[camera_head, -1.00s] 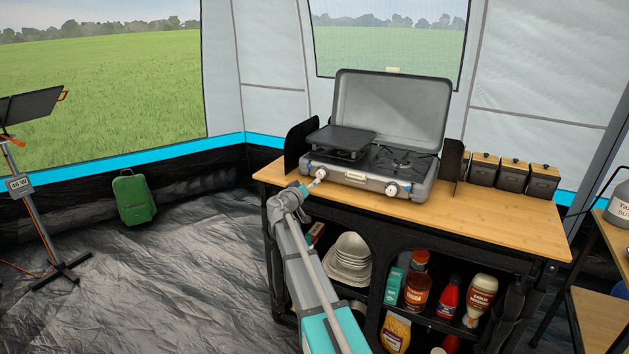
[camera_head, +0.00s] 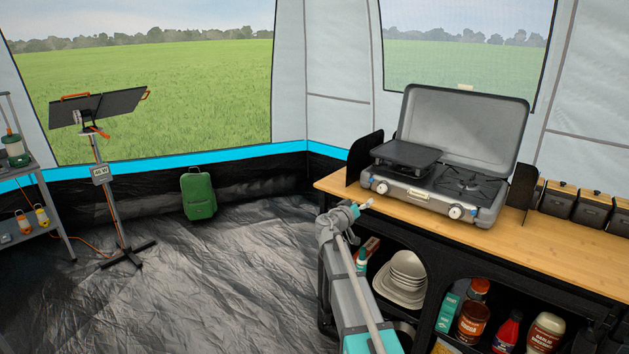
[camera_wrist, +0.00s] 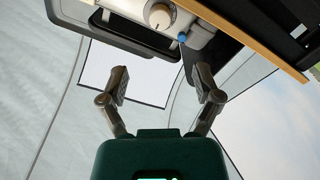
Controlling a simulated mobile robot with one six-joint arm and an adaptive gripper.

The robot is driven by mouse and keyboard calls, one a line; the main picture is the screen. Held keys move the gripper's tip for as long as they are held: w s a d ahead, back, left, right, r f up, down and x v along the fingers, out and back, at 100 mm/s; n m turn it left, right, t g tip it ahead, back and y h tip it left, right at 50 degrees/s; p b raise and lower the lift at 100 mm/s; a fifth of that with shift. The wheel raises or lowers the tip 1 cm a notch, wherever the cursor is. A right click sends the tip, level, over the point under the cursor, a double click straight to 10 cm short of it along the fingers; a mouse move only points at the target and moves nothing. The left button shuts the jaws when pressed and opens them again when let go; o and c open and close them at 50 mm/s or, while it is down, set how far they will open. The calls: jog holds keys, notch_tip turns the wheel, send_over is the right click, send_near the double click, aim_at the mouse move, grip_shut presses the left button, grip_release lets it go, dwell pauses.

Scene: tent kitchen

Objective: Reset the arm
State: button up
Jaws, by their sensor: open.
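My gripper (camera_wrist: 162,90) shows in the wrist view with its two fingers spread wide and nothing between them. The camp stove (camera_wrist: 150,18), with a knob and a blue-ringed part, appears past the fingertips at the top of that view. In the head view my arm reaches up from the bottom to the front left edge of the kitchen counter (camera_head: 560,238). The stove (camera_head: 424,202) stands on that counter with its lid up and a flat griddle (camera_head: 407,158) on its left burner. The gripper's fingers are too small to make out clearly there.
The shelves below the counter hold white bowls (camera_head: 404,280) and several bottles and jars. Dark canisters (camera_head: 557,199) stand at the counter's right. The floor (camera_head: 230,270) between is mostly clear.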

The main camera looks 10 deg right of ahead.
jog(key=shift+s, duration=0.1)
jog(key=s+a+f+g+y, duration=0.3)
jog(key=s+f, duration=0.3)
jog(key=s, duration=0.3)
jog(key=s+a+f+g+y, duration=0.2)
jog(key=s+f+g+y, duration=0.15)
jog(key=s+f, duration=0.4)
jog(key=s+a+f+n+g+y, duration=0.2)
jog(key=s+a+f+y, duration=0.15)
jog(key=s+a, duration=0.4)
jog(key=s+a+f+n+g+y, duration=0.2)
jog(key=s+a+g+y, duration=0.15)
jog(key=s+a, duration=0.4)
notch_tip(320, 180, up, 20)
jog(key=s+d+t+p, duration=0.1)
jog(key=s+p, duration=0.1)
jog(key=p, duration=1.8)
jog(key=shift+n+y, duration=0.3)
jog(key=shift+y, duration=0.05)
jog(key=shift+r, duration=0.1)
jog(key=c, duration=0.3)
jog(key=shift+c, duration=0.2)
